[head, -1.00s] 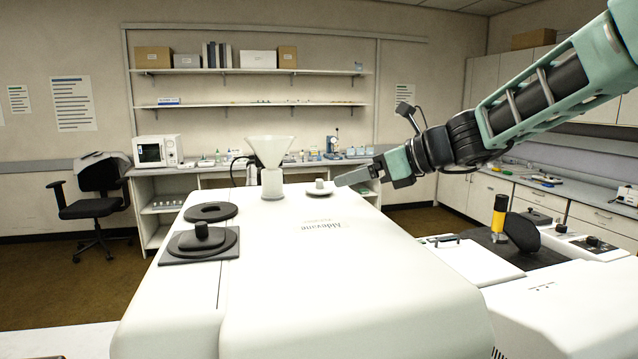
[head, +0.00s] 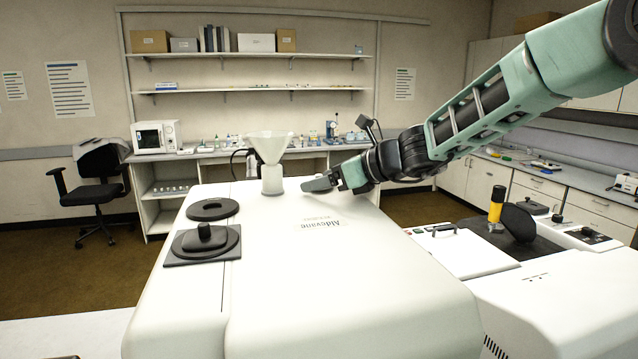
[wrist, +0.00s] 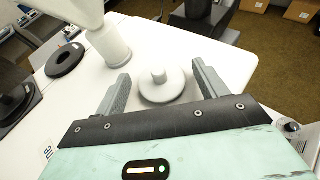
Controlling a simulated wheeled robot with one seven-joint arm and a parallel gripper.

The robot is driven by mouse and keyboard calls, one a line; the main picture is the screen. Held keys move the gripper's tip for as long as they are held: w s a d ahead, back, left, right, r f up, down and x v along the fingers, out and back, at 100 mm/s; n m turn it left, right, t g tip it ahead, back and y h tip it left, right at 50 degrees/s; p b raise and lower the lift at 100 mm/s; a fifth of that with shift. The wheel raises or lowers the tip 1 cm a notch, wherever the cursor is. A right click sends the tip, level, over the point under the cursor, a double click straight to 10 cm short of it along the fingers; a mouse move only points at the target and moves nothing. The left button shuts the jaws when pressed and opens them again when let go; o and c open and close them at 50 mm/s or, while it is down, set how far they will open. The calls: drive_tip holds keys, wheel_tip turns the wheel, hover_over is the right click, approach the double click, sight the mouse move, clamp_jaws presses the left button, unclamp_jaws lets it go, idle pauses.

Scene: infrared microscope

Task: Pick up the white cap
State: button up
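The white cap (wrist: 161,84) is a round disc with a small knob on top. In the wrist view it sits on the white top of the microscope, between the two open fingers of my gripper (wrist: 160,88). There is a gap between the cap and each finger; I cannot tell how high the fingers are above the surface. In the head view my gripper (head: 319,184) is low over the far right part of the microscope top and hides almost all of the cap.
A white funnel (head: 270,149) stands on the microscope top (head: 330,290), just left of my gripper. A black ring (head: 212,209) and a black lid with a knob (head: 204,240) lie further left. The near part of the top is clear.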

drive_tip(key=c, duration=0.8)
drive_tip(key=shift+o, duration=0.2)
drive_tip(key=shift+r, duration=0.2)
wheel_tip(320, 180, up, 28)
drive_tip(key=p, duration=0.2)
drive_tip(key=shift+f, duration=0.15)
